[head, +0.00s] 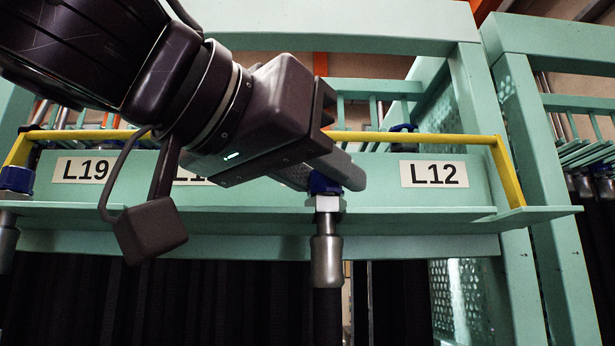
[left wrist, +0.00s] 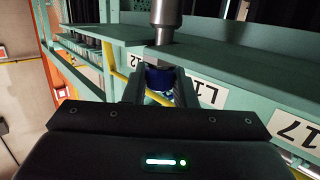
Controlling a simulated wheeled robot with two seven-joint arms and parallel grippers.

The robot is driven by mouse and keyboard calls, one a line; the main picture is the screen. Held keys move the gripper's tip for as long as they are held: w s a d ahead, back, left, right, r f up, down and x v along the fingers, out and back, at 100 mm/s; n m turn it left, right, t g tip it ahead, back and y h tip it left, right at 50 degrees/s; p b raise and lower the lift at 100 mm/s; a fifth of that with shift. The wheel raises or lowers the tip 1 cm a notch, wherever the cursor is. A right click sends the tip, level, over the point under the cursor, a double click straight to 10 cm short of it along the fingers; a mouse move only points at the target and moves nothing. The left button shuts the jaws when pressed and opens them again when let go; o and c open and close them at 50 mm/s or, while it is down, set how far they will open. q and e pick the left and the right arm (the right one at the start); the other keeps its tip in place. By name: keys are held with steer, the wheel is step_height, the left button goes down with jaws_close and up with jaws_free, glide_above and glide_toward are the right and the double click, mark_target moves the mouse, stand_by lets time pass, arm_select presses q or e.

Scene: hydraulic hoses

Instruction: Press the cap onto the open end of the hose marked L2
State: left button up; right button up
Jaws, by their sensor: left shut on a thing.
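My left gripper (head: 335,175) comes in from the upper left and is shut on a blue cap (head: 322,184). The cap sits at the top of a hose's metal end fitting (head: 327,255), at the shelf's front edge. In the left wrist view the blue cap (left wrist: 158,77) is between the two fingers, against the metal fitting (left wrist: 168,25). The fingers hide part of the cap, so I cannot tell how far it is pressed on. I read no full L2 label; the label beside the gripper in the head view is partly covered. My right gripper is not in view.
A green shelf (head: 440,213) carries labels L19 (head: 86,169) and L12 (head: 434,174). A yellow rail (head: 440,139) runs behind and turns forward at the right. Another blue cap (head: 17,180) is at the far left. Green posts (head: 490,150) stand at the right.

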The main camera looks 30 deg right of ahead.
arm_select(q)
steer(key=shift+f, duration=0.15)
steer(key=o, duration=1)
steer(key=shift+a+b, duration=0.35)
steer(key=shift+b, duration=0.05)
steer(key=b+v, duration=0.2)
steer(key=v, duration=0.5)
steer(key=shift+a+b, duration=0.1)
steer(key=shift+b, duration=0.25)
